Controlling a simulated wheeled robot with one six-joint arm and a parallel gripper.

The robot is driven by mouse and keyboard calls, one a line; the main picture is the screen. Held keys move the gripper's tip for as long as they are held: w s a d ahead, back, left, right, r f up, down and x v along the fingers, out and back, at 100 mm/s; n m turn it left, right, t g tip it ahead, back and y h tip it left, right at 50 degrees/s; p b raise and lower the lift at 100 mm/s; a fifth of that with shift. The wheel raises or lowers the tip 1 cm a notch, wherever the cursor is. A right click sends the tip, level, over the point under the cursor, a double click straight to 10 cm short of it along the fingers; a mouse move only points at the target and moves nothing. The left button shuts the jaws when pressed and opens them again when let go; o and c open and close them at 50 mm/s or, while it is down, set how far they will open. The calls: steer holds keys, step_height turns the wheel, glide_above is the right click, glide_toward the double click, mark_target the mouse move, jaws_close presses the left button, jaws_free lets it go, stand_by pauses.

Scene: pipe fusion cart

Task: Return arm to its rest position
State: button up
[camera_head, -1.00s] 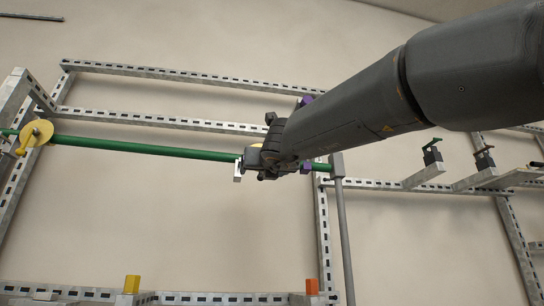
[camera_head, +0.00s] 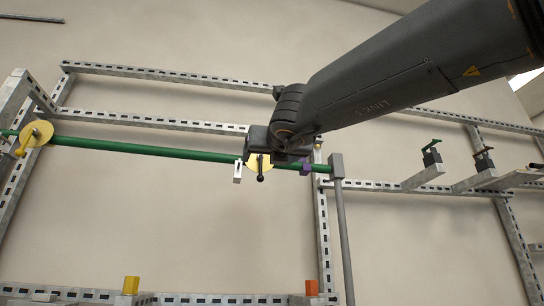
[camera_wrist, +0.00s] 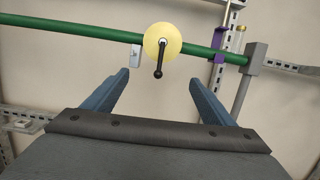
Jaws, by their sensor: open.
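My gripper (camera_wrist: 157,82) is open and empty in the wrist view, its two blue fingers spread apart. Beyond the fingertips is a yellow disc (camera_wrist: 168,36) with a black handle hanging down, on a green pipe (camera_wrist: 90,32). The fingers look apart from the disc and pipe. In the head view my arm reaches in from the upper right, and its wrist covers part of the yellow disc (camera_head: 253,166) and of the green pipe (camera_head: 150,150). The gripper's fingers are hidden behind the wrist there.
A purple clamp (camera_wrist: 219,46) holds the pipe near a grey fitting (camera_wrist: 256,56) and upright. A second yellow disc (camera_head: 38,133) sits at the pipe's left end. Slotted metal frames (camera_head: 170,76) surround it. Brackets (camera_head: 432,157) stand right. Yellow (camera_head: 131,285) and orange (camera_head: 312,287) blocks stand low.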

steer(key=shift+s+d, duration=0.15)
steer(key=shift+s, duration=0.45)
steer(key=w+f+n+g+p, duration=0.1)
steer(key=w+f+n, duration=0.25)
steer(key=f, duration=0.45)
steer(key=w+f+n+g, duration=0.2)
steer(key=f+n, duration=0.3)
steer(key=f, duration=0.2)
steer(key=w+f+n+g+p, duration=0.1)
steer(key=w+f+n, duration=0.2)
steer(key=f+n, duration=0.35)
steer(key=s+d+f+n+g+p, duration=0.1)
steer(key=d+f+n+g, duration=0.2)
steer(key=f, duration=0.9)
steer(key=s+d+f+n+g+p, duration=0.1)
steer(key=d+f+n+g, duration=0.15)
steer(key=f, duration=0.85)
steer(key=s+d+f+n+g+h, duration=0.1)
steer(key=s+d+f+n+g, duration=0.2)
steer(key=s+d+f, duration=0.3)
steer(key=s+d+f+n+g+h+p, duration=0.1)
steer(key=s+d+f+n, duration=0.4)
steer(key=s+f, duration=0.7)
steer(key=s+d+f+n+g+h, duration=0.3)
steer(key=s+d+f+g, duration=0.3)
steer(key=s+f, duration=0.3)
steer(key=shift+s+d+f+n+p, duration=0.25)
steer(key=shift+d+f+n+p, duration=0.15)
steer(key=shift+d+f+n, duration=0.25)
